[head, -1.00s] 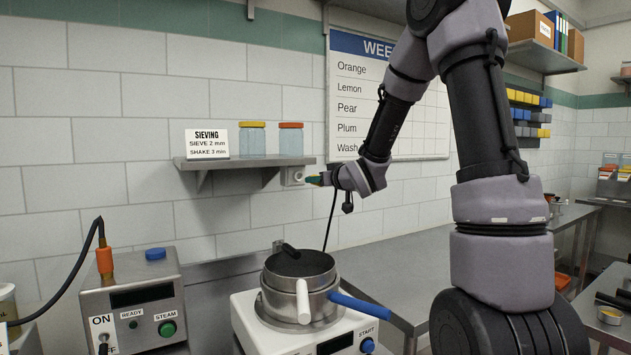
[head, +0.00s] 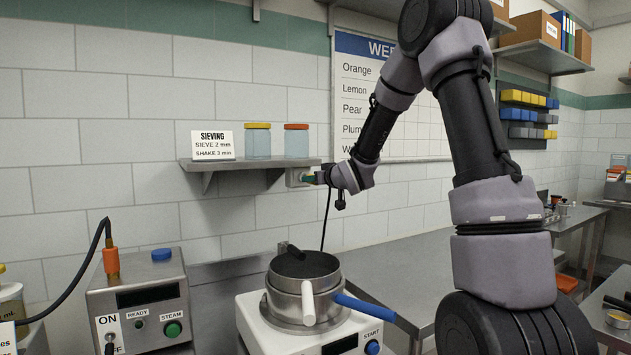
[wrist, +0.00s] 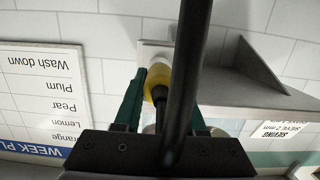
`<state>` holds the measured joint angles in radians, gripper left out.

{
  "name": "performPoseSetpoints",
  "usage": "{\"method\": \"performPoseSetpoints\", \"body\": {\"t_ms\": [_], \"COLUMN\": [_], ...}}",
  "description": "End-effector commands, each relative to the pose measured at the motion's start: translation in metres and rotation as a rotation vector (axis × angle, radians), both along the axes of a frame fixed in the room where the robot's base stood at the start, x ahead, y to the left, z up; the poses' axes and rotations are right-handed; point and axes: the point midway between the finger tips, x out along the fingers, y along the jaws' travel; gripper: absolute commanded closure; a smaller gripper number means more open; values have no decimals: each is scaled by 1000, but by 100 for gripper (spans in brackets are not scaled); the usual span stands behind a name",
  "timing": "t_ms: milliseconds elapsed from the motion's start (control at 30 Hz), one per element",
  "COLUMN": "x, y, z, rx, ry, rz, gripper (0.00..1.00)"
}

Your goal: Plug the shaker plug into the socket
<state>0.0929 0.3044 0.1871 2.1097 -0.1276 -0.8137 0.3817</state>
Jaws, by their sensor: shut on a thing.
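The socket (head: 294,177) is a pale box on the tiled wall, under the right end of the shelf. My gripper (head: 311,178) is at its right side, with teal fingers pointing left at it. In the wrist view, my gripper (wrist: 161,88) is shut on the yellow shaker plug (wrist: 160,76). The plug's front is right at the pale socket box (wrist: 152,51). A thick black bar or cable crosses in front and hides part of the plug and one finger. I cannot tell whether the plug is seated. A black cord (head: 326,220) hangs below my gripper.
The shelf (head: 235,164) beside the socket holds a sieving sign (head: 212,145) and two jars (head: 257,142). Below stands the white shaker (head: 262,325) with a pot (head: 290,291) on it. A steam unit (head: 140,296) is at left. The counter (head: 390,245) at right is mostly clear.

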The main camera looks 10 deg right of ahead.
Motion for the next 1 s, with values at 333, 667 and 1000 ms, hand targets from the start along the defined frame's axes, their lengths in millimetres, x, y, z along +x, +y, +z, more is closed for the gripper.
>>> {"method": "performPoseSetpoints", "body": {"t_ms": [333, 667, 1000], "x": [0, 5, 16], "y": [0, 2, 6], "z": [0, 0, 0], "rx": [0, 0, -1], "ry": [0, 1, 0], "rz": [0, 0, 1], "gripper": [100, 100, 100]}}
